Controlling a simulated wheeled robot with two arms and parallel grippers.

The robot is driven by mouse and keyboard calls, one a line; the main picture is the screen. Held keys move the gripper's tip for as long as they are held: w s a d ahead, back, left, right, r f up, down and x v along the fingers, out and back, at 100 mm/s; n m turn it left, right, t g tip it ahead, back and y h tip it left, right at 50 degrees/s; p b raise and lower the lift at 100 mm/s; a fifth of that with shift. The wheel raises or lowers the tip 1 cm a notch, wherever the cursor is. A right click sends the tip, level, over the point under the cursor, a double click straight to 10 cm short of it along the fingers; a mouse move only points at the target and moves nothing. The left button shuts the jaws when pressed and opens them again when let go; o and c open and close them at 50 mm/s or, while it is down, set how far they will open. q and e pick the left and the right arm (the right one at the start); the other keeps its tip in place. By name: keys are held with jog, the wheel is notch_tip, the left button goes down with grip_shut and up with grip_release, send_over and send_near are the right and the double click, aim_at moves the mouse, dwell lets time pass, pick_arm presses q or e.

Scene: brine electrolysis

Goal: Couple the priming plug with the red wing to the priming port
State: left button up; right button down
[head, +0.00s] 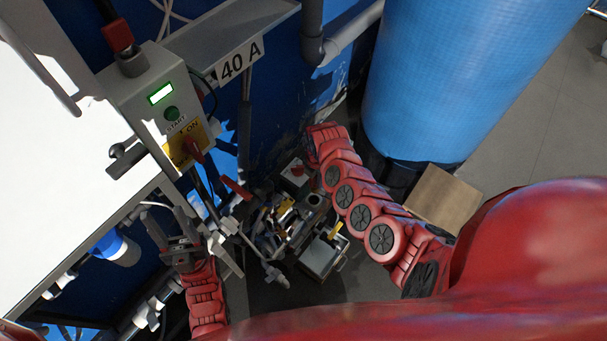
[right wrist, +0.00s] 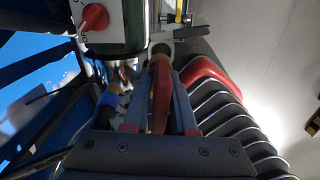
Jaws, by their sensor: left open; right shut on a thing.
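In the right wrist view my right gripper (right wrist: 160,82) is shut on a long red piece (right wrist: 160,98), which looks like the red wing of the priming plug. A brownish round end (right wrist: 161,50) sits at the far end of the red piece, just below a dark cylindrical body (right wrist: 118,25). I cannot tell whether they touch. The priming port cannot be clearly made out. In the head view my right arm reaches down toward the floor equipment, and its fingertips are hidden. My left gripper (head: 181,247) is open beside the pipework below the control box.
The control box (head: 160,103) with a green display stands at upper left. A white box with a red knob (head: 295,173) and a metal tray (head: 322,257) are low among the fittings. A large blue tank (head: 450,70) and a cardboard box (head: 443,200) stand right.

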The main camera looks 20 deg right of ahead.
aim_at(315, 190)
jog(key=shift+s+a+n, duration=0.15)
jog(key=shift+s+n, duration=0.05)
jog(key=shift+n, duration=0.1)
jog(key=shift+f, duration=0.2)
jog(key=shift+r, duration=0.1)
jog(key=shift+s+r+p, duration=0.1)
jog(key=shift+r+p, duration=0.1)
jog(key=shift+p, duration=0.55)
notch_tip(315, 190, down, 5)
jog(key=b, duration=0.4)
jog(key=shift+f+b, duration=0.3)
jog(key=shift+f, duration=0.2)
jog(key=shift+r, duration=0.1)
dwell(0.6)
